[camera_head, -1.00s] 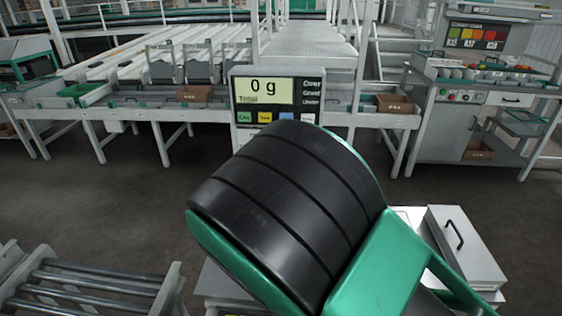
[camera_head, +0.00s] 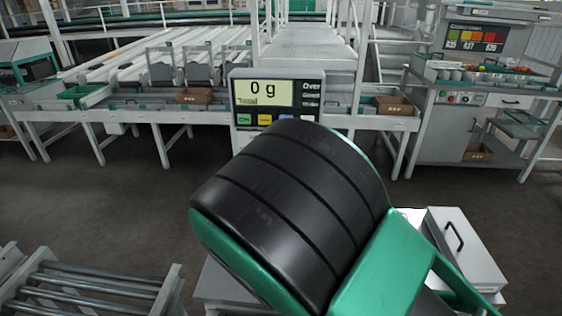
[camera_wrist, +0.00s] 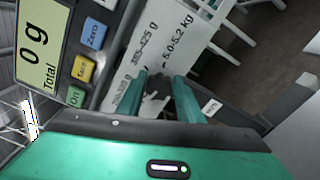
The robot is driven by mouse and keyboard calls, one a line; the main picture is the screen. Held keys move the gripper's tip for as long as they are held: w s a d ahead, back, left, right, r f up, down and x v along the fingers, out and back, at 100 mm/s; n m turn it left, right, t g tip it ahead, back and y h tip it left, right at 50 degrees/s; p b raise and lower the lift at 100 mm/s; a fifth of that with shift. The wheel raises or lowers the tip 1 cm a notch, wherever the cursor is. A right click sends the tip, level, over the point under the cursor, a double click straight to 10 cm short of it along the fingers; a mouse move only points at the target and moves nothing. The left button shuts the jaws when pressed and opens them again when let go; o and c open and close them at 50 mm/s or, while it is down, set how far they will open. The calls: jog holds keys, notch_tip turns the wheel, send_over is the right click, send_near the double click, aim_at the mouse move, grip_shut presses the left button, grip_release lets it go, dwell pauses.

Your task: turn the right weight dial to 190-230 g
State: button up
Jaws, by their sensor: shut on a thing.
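In the wrist view, my gripper (camera_wrist: 160,95) has its two green fingers closed around a small dark dial (camera_wrist: 156,84), of which only part shows between them. A white label panel (camera_wrist: 165,45) lies beyond the fingers. It carries printed ranges that look like "385-425 g" and "5.0-5.2 kg"; another line is partly covered by a finger. The dial's pointer and setting cannot be made out, nor whether it is the right one. In the head view my own arm hides the gripper and dial.
A scale display (camera_head: 264,92) reads "0 g" and "Total"; it also shows in the wrist view (camera_wrist: 42,45), with coloured buttons beside it. A roller conveyor (camera_head: 85,290) stands at the lower left. A white box with a black handle (camera_head: 465,250) is at the lower right.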

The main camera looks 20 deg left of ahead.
jog(key=o, duration=0.9)
jog(key=shift+s+a+f, duration=0.15)
jog(key=shift+a+f, duration=0.05)
jog(key=shift+a, duration=0.05)
jog(key=shift+o, duration=0.8)
jog(key=shift+d, duration=0.1)
jog(key=v, duration=1)
jog(key=shift+s+d, duration=0.2)
jog(key=shift+s, duration=0.05)
